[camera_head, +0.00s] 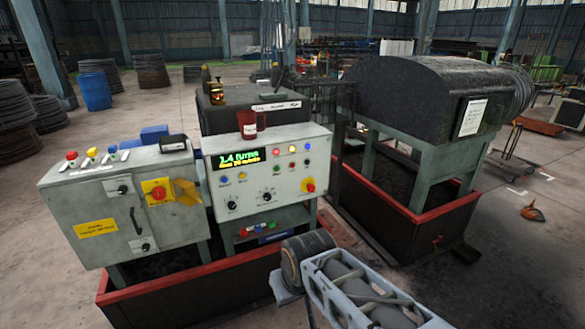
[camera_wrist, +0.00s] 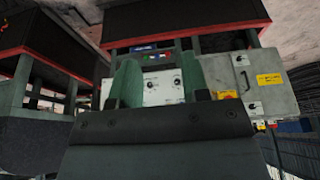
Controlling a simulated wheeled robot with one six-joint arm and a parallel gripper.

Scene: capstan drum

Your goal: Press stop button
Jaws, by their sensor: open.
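A grey control panel (camera_head: 265,174) carries a lit display reading 1.4 turns, small lamps, knobs and a red-on-yellow button (camera_head: 309,185) at its lower right. A box under it has a red button (camera_head: 243,232) and others. The left cabinet (camera_head: 130,208) has a red-on-yellow rotary switch (camera_head: 158,194) and a red-topped button (camera_head: 71,156). Labels are too small to tell which is the stop button. In the wrist view, upside down, my gripper (camera_wrist: 158,82) is open and empty, its green fingers overlapping the panel (camera_wrist: 165,90); contact cannot be told.
A red mug (camera_head: 246,124) stands on the panel's top. A red-rimmed base (camera_head: 165,280) lies under the cabinets. A dark hooded machine (camera_head: 420,95) stands at the right on green legs. Wire coils (camera_head: 150,72) and a blue barrel (camera_head: 94,90) are at the back left.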

